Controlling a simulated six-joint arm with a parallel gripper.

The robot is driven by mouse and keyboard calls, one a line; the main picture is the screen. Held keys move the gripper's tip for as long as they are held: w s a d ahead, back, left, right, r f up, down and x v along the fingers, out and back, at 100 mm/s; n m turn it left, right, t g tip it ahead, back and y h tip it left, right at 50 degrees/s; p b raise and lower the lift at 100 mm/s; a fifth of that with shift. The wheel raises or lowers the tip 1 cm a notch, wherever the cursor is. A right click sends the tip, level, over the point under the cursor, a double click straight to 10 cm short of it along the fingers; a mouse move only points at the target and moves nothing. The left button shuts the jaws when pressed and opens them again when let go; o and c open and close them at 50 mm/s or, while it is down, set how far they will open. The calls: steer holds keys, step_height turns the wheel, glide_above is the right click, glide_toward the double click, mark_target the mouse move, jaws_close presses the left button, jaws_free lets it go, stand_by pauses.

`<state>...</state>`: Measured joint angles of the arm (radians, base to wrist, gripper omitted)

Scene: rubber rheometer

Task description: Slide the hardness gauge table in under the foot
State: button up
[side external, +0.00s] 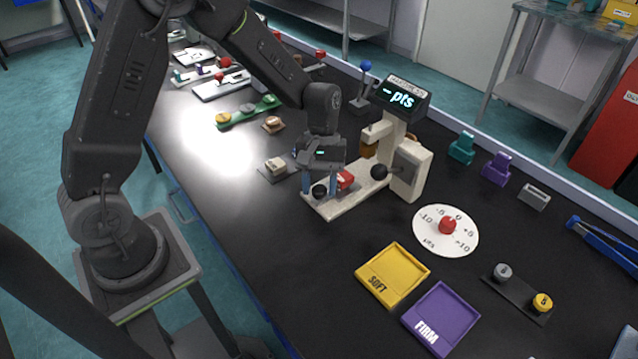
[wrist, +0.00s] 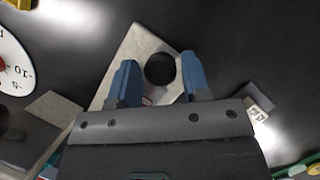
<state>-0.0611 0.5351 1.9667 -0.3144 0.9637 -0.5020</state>
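The table and foot cannot be made out clearly behind the gripper.
A white dial with a red knob (side external: 447,225), a yellow SOFT tray (side external: 420,262) and a purple FIRM tray (side external: 468,312) lie nearer right. A small beige block (side external: 276,165) is left of my gripper.

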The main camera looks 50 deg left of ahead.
steer(key=v, duration=1.4)
steer(key=shift+o, duration=1.4)
steer(key=shift+s+d+m, duration=0.2)
steer(key=shift+m, duration=0.4)
steer(key=s+d+m+t+y, duration=0.3)
steer(key=s+d+m, duration=0.1)
steer(key=m, duration=1.3)
step_height(320, 180, down, 13)
steer(key=shift+w+a+f, duration=0.1)
steer(key=shift+w+a, duration=0.05)
steer(key=shift+a, duration=0.05)
